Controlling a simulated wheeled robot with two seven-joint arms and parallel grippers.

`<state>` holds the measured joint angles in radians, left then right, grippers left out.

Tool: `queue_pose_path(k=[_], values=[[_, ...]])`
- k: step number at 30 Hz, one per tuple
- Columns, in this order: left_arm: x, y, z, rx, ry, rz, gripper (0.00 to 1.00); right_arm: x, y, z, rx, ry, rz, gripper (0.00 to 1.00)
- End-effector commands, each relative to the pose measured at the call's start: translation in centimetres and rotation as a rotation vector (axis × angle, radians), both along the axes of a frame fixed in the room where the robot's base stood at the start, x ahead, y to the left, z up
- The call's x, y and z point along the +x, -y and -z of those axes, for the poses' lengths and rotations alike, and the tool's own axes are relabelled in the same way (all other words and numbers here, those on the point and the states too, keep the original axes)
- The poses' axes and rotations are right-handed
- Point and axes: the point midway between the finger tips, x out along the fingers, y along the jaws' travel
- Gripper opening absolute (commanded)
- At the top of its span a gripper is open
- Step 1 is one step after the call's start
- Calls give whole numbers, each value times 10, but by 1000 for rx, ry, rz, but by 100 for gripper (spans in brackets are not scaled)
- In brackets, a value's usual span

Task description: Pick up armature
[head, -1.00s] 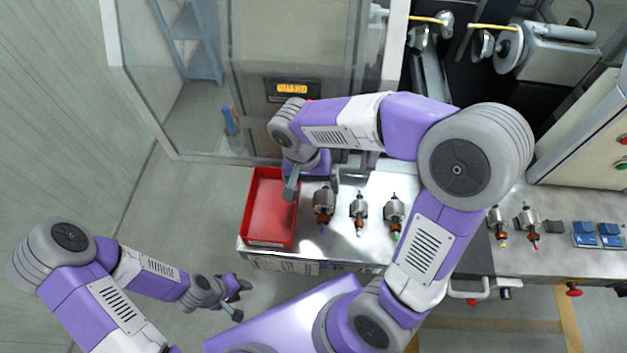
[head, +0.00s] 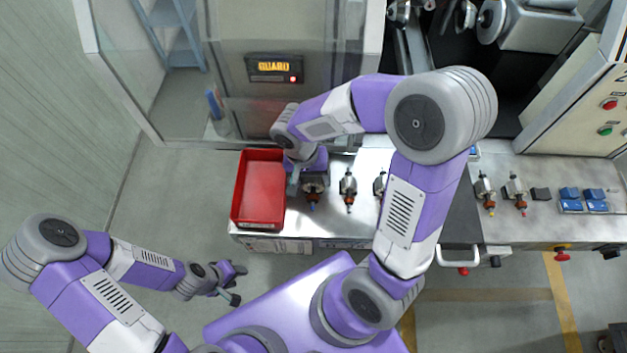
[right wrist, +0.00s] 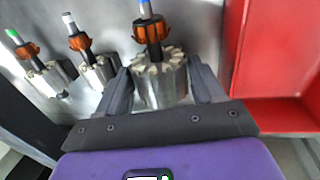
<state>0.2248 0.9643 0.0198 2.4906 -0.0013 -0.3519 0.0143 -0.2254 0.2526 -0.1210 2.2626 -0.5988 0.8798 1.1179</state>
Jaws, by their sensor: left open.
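The leftmost armature (head: 313,189) lies on the metal table right of the red tray. In the right wrist view this blue-tipped armature (right wrist: 158,88) has its steel core between my right fingers. My right gripper (head: 305,179) is low over it with one finger on each side; the fingers look open and very close to the core. A white-tipped armature (right wrist: 97,72) and a green-tipped one (right wrist: 47,78) lie beside it. In the head view they are the second armature (head: 348,187) and the third (head: 380,185), partly hidden by my arm. My left gripper (head: 234,284) is open and empty, away from the table.
The empty red tray (head: 261,190) stands at the table's left end, close to my right gripper. Two more armatures (head: 485,192) (head: 515,193), a dark block (head: 541,194) and blue parts (head: 570,199) are on the right-hand table. A glass guard (head: 290,115) stands behind the tray.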

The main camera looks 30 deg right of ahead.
Motion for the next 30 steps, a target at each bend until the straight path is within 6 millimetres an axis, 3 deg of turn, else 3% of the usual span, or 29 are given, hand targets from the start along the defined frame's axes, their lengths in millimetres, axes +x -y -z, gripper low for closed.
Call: queue_pose_path(k=[1, 10, 20, 30], values=[[0, 0, 0, 0, 0, 0, 43, 0, 0, 0, 0, 0, 0, 59], [0, 0, 0, 0, 0, 0, 43, 0, 0, 0, 0, 0, 0, 14], [0, 0, -2, 0, 0, 0, 43, 1, 0, -11, 0, 5, 1, 13], [0, 0, -10, 0, 0, 0, 43, 1, 0, -75, 0, 7, 1, 13]])
